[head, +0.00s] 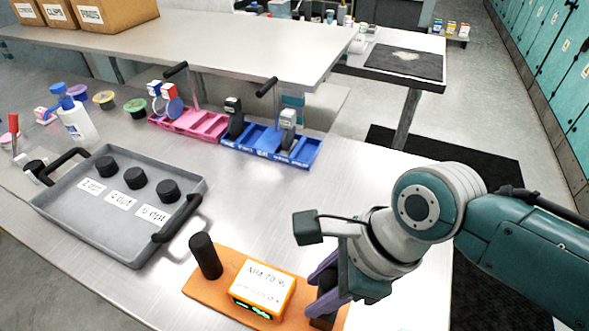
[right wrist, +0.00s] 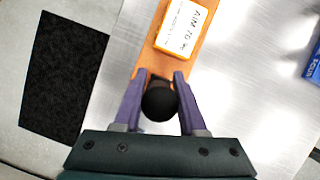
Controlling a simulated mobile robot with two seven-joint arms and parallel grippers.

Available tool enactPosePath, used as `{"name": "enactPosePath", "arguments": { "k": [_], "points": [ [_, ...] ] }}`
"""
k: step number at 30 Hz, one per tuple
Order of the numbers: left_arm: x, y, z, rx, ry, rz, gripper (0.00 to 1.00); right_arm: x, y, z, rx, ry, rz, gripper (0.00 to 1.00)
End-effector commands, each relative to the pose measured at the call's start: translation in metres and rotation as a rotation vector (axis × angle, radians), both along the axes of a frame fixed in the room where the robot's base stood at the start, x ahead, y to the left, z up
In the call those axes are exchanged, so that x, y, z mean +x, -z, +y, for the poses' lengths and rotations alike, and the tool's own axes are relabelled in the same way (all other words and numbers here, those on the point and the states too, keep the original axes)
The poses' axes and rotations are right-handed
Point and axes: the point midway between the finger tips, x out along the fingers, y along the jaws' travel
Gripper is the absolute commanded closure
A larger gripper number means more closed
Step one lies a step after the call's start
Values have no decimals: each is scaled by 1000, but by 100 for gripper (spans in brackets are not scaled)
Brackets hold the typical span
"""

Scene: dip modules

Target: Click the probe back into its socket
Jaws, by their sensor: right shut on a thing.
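My right gripper (head: 316,296) reaches down over the right end of an orange board (head: 212,288). In the right wrist view its purple fingers (right wrist: 160,88) are shut on a black round-topped piece, which I take as the probe (right wrist: 160,103). The probe sits between the fingers at the board's end; its lower part and any socket are hidden, so I cannot tell how deep it stands. An orange meter box (head: 263,289) with a white label and green display stands mid-board; it also shows in the right wrist view (right wrist: 186,26). My left gripper is not in view.
A black upright cylinder (head: 206,256) stands on the board's left end. A grey tray (head: 90,222) with three black knobs lies to the left. Blue (head: 262,142) and pink (head: 203,124) racks stand behind. The metal tabletop between racks and board is clear.

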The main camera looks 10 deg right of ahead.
Motion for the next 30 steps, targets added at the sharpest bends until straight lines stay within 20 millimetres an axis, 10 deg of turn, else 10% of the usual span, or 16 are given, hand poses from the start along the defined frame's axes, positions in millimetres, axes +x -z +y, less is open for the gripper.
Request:
{"name": "enactPosePath", "arguments": {
  "k": [30],
  "points": [
    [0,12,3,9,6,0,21,0,16,0,0,0,-1,100]
  ]
}}
